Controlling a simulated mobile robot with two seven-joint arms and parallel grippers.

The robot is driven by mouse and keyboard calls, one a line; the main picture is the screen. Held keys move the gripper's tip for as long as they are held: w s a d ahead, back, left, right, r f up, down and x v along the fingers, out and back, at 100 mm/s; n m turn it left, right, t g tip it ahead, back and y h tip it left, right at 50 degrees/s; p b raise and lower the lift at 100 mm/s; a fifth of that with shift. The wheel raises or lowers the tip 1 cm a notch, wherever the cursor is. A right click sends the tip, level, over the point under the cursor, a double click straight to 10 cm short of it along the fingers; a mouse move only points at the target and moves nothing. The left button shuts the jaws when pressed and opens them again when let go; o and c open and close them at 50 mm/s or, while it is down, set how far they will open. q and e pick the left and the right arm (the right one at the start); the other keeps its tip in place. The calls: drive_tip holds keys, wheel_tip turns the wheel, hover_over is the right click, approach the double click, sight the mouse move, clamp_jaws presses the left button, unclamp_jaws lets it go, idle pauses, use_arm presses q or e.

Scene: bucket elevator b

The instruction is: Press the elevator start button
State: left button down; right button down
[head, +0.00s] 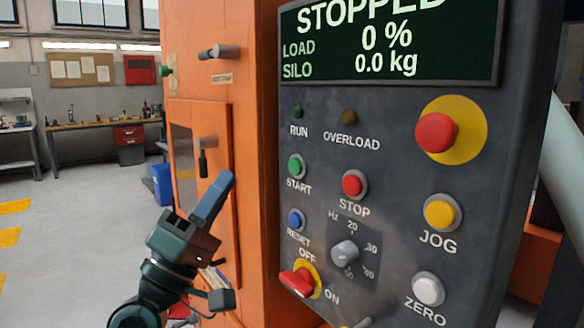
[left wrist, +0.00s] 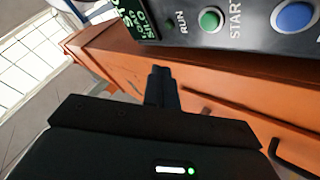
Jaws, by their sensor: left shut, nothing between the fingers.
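The green START button (head: 296,167) is on the left side of the grey control panel (head: 400,140), above the blue RESET button (head: 295,219). In the left wrist view the START button (left wrist: 210,19) is at the top, with RESET (left wrist: 294,16) to its right. My left gripper (head: 226,178) is shut and empty, its fingers pointing up in front of the orange housing, left of the START button and apart from it. The left wrist view shows the closed fingertips (left wrist: 157,70) below and left of the button. My right gripper is not in view.
The display (head: 390,40) reads STOPPED, 0 % and 0.0 kg. The red STOP button (head: 354,184), yellow JOG button (head: 440,213), white ZERO button (head: 428,289), speed knob (head: 344,252) and red switch (head: 298,281) are nearby. Handles (head: 222,51) stick out of the orange housing.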

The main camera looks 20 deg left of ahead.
sight(296, 167)
use_arm(q)
drive_tip(key=shift+w, duration=0.1)
drive_tip(key=w+d, duration=0.4)
drive_tip(key=w, duration=0.3)
drive_tip(key=shift+w+d, duration=0.25)
idle(1.3)
idle(0.6)
drive_tip(key=shift+w+d, duration=0.25)
drive_tip(key=shift+w, duration=0.1)
